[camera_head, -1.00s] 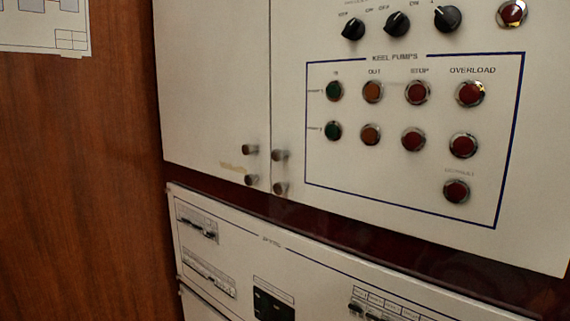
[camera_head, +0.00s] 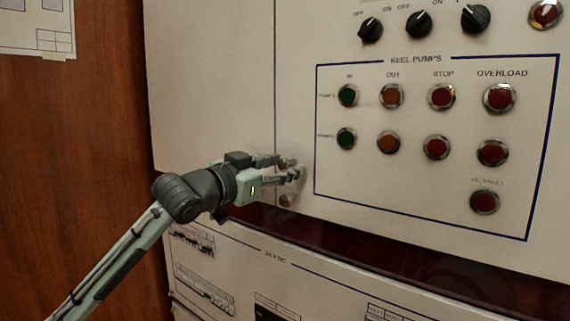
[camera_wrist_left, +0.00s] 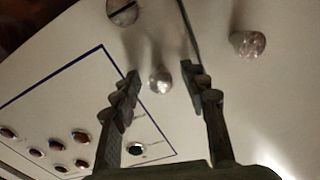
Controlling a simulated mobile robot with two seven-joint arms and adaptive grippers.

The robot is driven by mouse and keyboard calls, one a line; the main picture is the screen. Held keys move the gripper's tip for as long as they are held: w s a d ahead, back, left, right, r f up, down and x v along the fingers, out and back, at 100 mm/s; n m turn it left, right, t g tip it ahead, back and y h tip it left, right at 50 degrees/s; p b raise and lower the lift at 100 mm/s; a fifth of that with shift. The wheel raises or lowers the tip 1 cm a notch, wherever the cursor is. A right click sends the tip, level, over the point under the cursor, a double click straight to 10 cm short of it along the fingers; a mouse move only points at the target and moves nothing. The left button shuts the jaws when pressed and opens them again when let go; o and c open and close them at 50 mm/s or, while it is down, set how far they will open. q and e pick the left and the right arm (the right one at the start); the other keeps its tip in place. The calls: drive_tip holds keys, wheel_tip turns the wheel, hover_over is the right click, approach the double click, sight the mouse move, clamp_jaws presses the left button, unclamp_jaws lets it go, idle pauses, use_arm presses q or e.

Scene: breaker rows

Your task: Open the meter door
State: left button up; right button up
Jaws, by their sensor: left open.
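The cream cabinet has a right-hand door panel (camera_head: 430,225), marked KEEL PUMPS, and a plain left panel (camera_head: 205,80), with a vertical seam between them. Which is the meter door is not labelled in view. My open left gripper (camera_head: 287,168) is at the lower left edge of the KEEL PUMPS panel. In the left wrist view its two fingers (camera_wrist_left: 160,68) stand either side of a round metal knob (camera_wrist_left: 160,80), with visible gaps on both sides. A slotted knob (camera_wrist_left: 122,11) is on the same panel. Another round knob (camera_wrist_left: 249,43) is across the seam. My right gripper is not in view.
Black rotary switches (camera_head: 418,24) and coloured push buttons (camera_head: 441,96) cover the KEEL PUMPS panel. A lower panel (camera_head: 240,265) with breakers lies below a dark red gap. A wooden wall (camera_head: 75,160) with a paper chart (camera_head: 35,25) is at the left.

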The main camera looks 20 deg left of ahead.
use_arm(q)
drive_tip(key=shift+w+d, duration=0.25)
drive_tip(key=shift+w, duration=0.4)
clamp_jaws()
